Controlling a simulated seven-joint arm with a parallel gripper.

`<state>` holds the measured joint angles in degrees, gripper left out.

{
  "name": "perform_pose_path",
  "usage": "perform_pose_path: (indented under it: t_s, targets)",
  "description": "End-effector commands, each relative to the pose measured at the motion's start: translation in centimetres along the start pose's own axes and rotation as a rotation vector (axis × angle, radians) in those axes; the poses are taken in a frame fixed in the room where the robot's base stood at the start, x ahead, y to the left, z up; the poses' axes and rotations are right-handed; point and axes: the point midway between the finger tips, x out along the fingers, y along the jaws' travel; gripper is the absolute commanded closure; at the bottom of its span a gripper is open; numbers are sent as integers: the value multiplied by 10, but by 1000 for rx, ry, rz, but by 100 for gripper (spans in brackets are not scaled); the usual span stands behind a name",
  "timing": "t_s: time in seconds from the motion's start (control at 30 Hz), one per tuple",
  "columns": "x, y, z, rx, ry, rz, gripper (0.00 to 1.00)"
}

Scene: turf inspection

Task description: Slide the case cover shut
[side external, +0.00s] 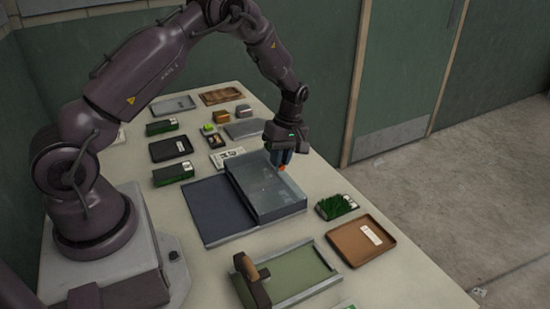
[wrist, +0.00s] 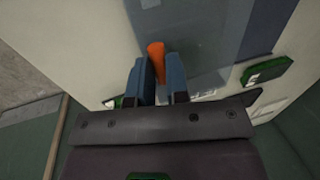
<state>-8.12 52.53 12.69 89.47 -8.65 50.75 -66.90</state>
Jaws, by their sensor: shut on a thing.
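The case (side external: 212,212) is a flat, dark blue-grey tray shape with a light rim in the middle of the table. A raised grey, smooth-topped cover (side external: 262,186) stands over its right part, and the left part is uncovered. In the wrist view the cover (wrist: 200,45) is a grey-blue surface ahead of the fingers. An orange handle (wrist: 156,52) stands at the cover's far right edge. My gripper (side external: 281,164) has its blue fingers shut on this handle; the wrist view shows the fingers (wrist: 158,72) on both sides of it. The handle's lower part is hard to see.
A green tray with a wooden-handled tool (side external: 250,275) lies in front of the case. A brown tray (side external: 372,236) and a grass-filled box (side external: 336,206) are at the right. Black, green-edged boxes (side external: 173,172) and small items lie left and behind.

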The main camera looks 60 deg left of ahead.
Motion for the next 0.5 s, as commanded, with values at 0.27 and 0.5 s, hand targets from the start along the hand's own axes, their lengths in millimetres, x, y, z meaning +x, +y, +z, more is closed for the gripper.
perform_pose_path:
  t_s: [0.27,0.5]
  targets:
    - [-2,6,-1,-1,5,25,59]
    - [-2,4,0,0,4,19,59]
